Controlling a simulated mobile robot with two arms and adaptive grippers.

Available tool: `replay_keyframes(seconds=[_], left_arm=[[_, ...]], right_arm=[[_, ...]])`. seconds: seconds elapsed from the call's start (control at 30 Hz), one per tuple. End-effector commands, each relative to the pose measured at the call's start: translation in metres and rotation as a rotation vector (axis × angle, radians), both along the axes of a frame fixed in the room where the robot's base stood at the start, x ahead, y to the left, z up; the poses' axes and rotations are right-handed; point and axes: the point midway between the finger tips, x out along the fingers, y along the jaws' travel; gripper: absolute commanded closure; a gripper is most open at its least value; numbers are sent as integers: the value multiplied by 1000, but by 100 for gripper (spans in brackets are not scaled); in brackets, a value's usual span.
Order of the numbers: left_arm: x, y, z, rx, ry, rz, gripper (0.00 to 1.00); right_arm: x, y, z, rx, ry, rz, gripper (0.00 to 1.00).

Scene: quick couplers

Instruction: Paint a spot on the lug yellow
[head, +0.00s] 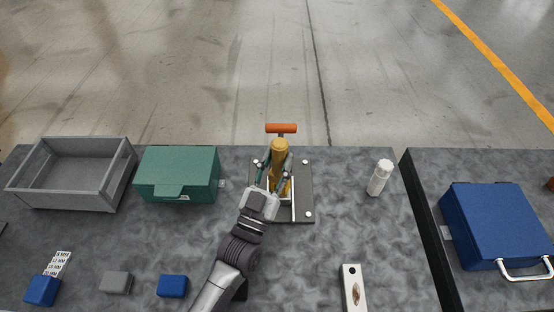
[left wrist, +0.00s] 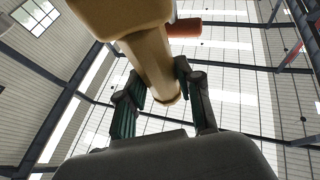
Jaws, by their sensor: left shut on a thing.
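A tan-yellow coupler body (head: 279,150) with an orange T-shaped handle (head: 281,128) stands over a dark plate (head: 305,190) with pale bolts at its corners. My left gripper (head: 272,174) comes in from below in the head view, its green fingers on either side of the coupler. In the left wrist view, the gripper (left wrist: 160,88) is shut on the coupler's round tan neck (left wrist: 150,62), and part of the orange handle (left wrist: 185,28) shows behind. I cannot make out which part is the lug. My right gripper is not in view.
A grey open bin (head: 70,187) and a green box (head: 178,175) stand at left. Blue blocks (head: 172,286), a grey block (head: 116,282) and a label strip (head: 58,263) lie in front. A white bottle (head: 380,178), slotted metal bar (head: 352,290) and blue case (head: 495,222) are at right.

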Motion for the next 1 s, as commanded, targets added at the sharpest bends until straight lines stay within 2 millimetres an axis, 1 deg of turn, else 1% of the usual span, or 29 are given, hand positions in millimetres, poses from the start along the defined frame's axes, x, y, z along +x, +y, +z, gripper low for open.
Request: replay_keyframes(seconds=[0.87, 1.0], left_arm=[[0, 0, -15, 0, -1, 0, 100], [0, 0, -15, 0, -1, 0, 100]], right_arm=[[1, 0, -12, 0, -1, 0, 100], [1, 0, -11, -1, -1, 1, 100]])
